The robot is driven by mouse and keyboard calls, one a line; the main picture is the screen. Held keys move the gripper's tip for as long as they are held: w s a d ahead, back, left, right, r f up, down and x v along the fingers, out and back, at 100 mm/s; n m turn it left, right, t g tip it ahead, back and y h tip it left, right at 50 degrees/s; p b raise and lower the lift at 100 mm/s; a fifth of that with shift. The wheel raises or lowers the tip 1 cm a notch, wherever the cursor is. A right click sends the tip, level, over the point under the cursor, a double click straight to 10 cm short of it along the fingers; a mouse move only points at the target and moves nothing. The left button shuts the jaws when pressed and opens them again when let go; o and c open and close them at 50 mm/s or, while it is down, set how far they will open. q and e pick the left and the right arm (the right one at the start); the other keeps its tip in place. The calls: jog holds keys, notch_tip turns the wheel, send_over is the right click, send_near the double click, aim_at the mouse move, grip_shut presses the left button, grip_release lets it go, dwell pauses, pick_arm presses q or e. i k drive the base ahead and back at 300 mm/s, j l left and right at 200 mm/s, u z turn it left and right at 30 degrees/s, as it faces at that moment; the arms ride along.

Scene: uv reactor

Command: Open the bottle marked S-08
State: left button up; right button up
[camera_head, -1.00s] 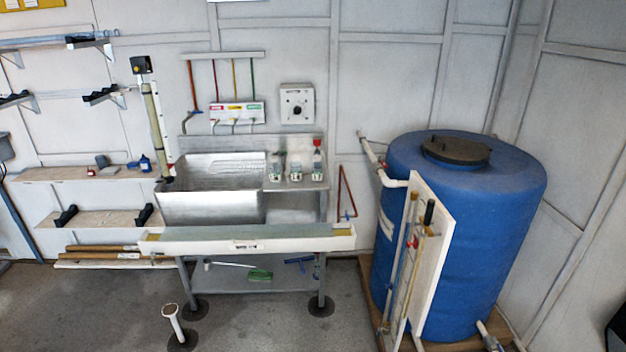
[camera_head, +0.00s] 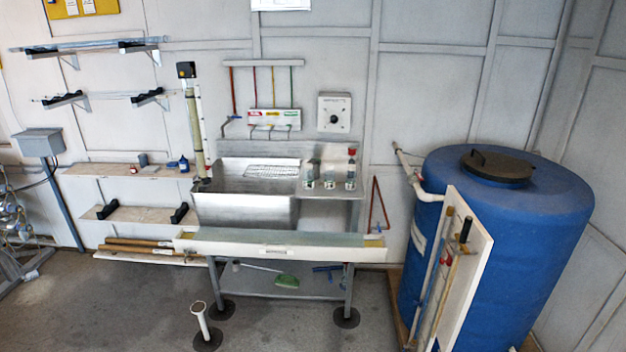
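Several small clear bottles stand upright in a group on the drainboard right of the metal sink: a left bottle (camera_head: 309,176), a middle bottle (camera_head: 330,176) and a taller right bottle (camera_head: 351,170) with a red top. They carry pale labels, but the writing is too small to read, so I cannot tell which is S-08. Neither of my grippers shows in the head view.
The metal sink (camera_head: 245,206) has a long white-edged trough (camera_head: 280,246) across its front. A blue tank (camera_head: 530,240) with a white pipe board (camera_head: 466,268) stands at the right. A short white post (camera_head: 201,320) rises from the floor in front. Open floor lies at the lower left.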

aim_at(308, 173)
jog(key=i+j, duration=0.15)
jog(key=i, duration=0.25)
jog(key=i+j, duration=0.15)
jog(key=i, duration=0.25)
jog(key=i+j, duration=0.15)
jog(key=i, duration=0.2)
